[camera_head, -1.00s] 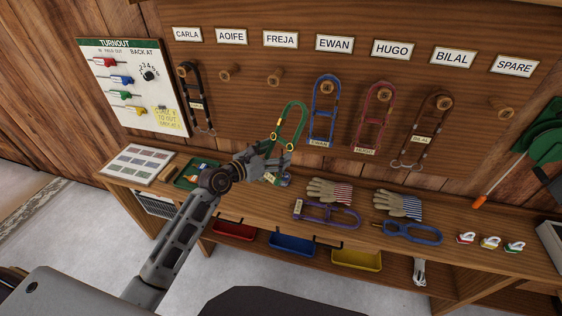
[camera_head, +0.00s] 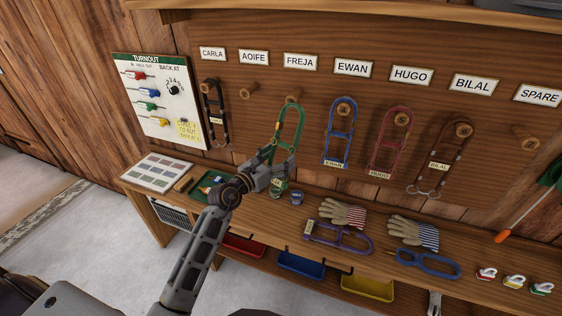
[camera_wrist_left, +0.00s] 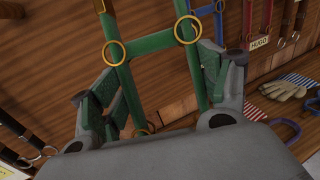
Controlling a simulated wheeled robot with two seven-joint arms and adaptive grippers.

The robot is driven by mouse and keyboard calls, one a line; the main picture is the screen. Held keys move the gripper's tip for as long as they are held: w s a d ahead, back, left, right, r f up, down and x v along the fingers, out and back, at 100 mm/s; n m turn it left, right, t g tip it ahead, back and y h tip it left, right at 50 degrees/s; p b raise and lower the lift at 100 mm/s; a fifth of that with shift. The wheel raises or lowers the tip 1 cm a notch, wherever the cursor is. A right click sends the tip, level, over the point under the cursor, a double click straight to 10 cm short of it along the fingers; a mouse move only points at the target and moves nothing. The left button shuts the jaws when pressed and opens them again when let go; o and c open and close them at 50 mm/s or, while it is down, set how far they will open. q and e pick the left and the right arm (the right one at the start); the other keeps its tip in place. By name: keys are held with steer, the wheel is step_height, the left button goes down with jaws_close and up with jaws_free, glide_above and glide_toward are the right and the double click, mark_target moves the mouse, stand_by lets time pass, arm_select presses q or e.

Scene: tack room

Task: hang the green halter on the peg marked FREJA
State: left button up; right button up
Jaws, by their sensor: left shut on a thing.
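The green halter (camera_head: 287,130) is in my left gripper (camera_head: 272,172), which is shut on its lower part in front of the board. The halter hangs upright, with its top loop at the peg (camera_head: 293,97) under the FREJA sign (camera_head: 301,62). I cannot tell whether the loop is around the peg or only in front of it. In the left wrist view the green straps with brass rings (camera_wrist_left: 150,44) rise between the two fingers of the left gripper (camera_wrist_left: 165,95); the peg is not visible there. My right gripper is not in view.
The AOIFE peg (camera_head: 248,90) to the left is empty. The blue halter (camera_head: 339,132) hangs close on the right, under EWAN. Below are the bench with gloves (camera_head: 345,216), a purple halter (camera_head: 338,237) and a small blue pot (camera_head: 297,198).

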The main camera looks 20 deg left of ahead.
arm_select(q)
steer(key=shift+w+a+r+n+t+y, duration=0.15)
steer(key=shift+a+r+n+t+y, duration=0.15)
steer(key=shift+a+r+t, duration=0.35)
steer(key=shift+a+t, duration=0.1)
steer(key=shift+t, duration=0.15)
steer(key=shift+r+t, duration=0.1)
steer(key=shift+t, duration=0.4)
steer(key=shift+w, duration=0.2)
stand_by(0.6)
steer(key=w+f+b, duration=0.1)
steer(key=w+b, duration=0.4)
steer(key=w, duration=0.5)
steer(key=shift+w+d+f, duration=0.2)
steer(key=shift+f, duration=0.1)
stand_by(1.8)
stand_by(0.6)
